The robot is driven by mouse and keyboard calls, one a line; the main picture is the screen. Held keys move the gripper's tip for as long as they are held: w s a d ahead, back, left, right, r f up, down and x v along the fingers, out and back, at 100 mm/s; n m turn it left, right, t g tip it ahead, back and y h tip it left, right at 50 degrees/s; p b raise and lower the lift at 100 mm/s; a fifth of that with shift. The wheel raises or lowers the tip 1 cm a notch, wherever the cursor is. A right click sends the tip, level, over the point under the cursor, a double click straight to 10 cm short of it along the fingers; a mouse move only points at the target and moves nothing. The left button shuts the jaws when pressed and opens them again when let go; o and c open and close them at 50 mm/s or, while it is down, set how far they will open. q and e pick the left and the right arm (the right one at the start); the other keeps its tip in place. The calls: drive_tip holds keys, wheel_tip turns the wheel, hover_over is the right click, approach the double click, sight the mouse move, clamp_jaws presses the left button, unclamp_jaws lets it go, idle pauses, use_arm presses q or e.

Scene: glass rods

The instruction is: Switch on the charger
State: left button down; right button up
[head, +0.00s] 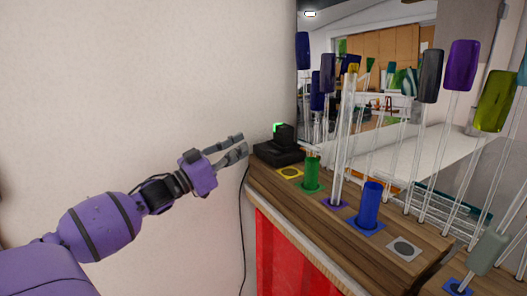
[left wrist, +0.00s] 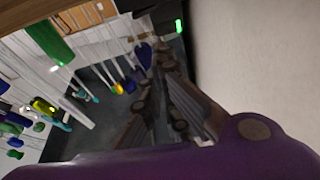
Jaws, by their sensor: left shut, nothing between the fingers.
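The charger (head: 284,143) is a small black block on a wider black base, at the far left end of the wooden bench. A green light shows at its top. In the left wrist view a green light (left wrist: 178,26) shows beyond the fingertips. My left gripper (head: 243,143) is just left of the charger in the head view, shut and empty, its fingers pointing toward it. A small gap seems to lie between the fingertips and the charger. I cannot make out a switch. My right gripper is not in view.
The wooden bench (head: 345,240) has coloured square sockets with a green holder (head: 312,173) and a blue holder (head: 370,205). Several tall glass rods with coloured heads stand on the right. A black cable (head: 242,220) hangs by the plain wall on the left.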

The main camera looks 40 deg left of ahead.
use_arm(q)
drive_tip(key=s+r+n, duration=0.1)
drive_tip(key=s, duration=0.1)
wheel_tip(320, 180, up, 3)
hover_over(275, 152)
drive_tip(key=s+a, duration=0.1)
drive_tip(key=s, duration=0.2)
wheel_tip(275, 152, down, 2)
drive_tip(key=shift+w+d+f+n+h+p, duration=0.1)
drive_tip(key=shift+w+f+n+h+p, duration=0.05)
drive_tip(key=shift+f+n+h+p, duration=0.2)
drive_tip(key=shift+f, duration=0.5)
drive_tip(key=shift+d+f, duration=0.1)
drive_tip(key=shift+f, duration=0.05)
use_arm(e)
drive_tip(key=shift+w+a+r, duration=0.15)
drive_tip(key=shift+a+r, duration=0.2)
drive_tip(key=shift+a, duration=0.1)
